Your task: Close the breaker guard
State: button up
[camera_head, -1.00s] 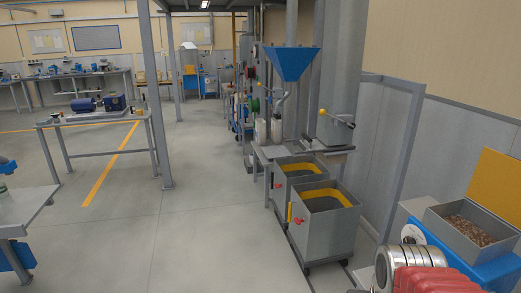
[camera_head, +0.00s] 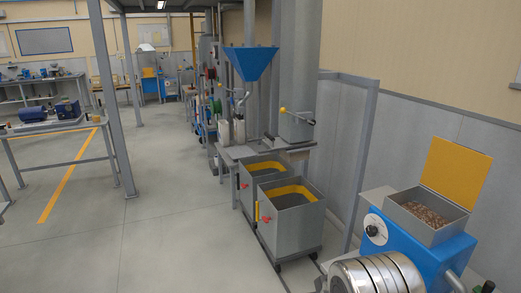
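A yellow panel (camera_head: 456,169) stands raised at the back edge of a grey open-topped hopper (camera_head: 411,220) at the right. It looks like the guard, standing open, though no label confirms this. Brown lumps (camera_head: 431,212) lie in the hopper.
A silver ribbed cylinder (camera_head: 378,273) is in front of the blue machine. Two grey bins with yellow rims (camera_head: 287,186) stand left of it, below a blue funnel (camera_head: 251,64). A grey post frame (camera_head: 362,160) stands behind. Open floor (camera_head: 175,215) lies to the left.

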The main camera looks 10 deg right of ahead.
aim_at(457, 174)
jog(key=u, duration=0.35)
jog(key=i, duration=2.45)
jog(key=z, duration=1.05)
jog(key=i, duration=0.8)
jog(key=z, duration=0.5)
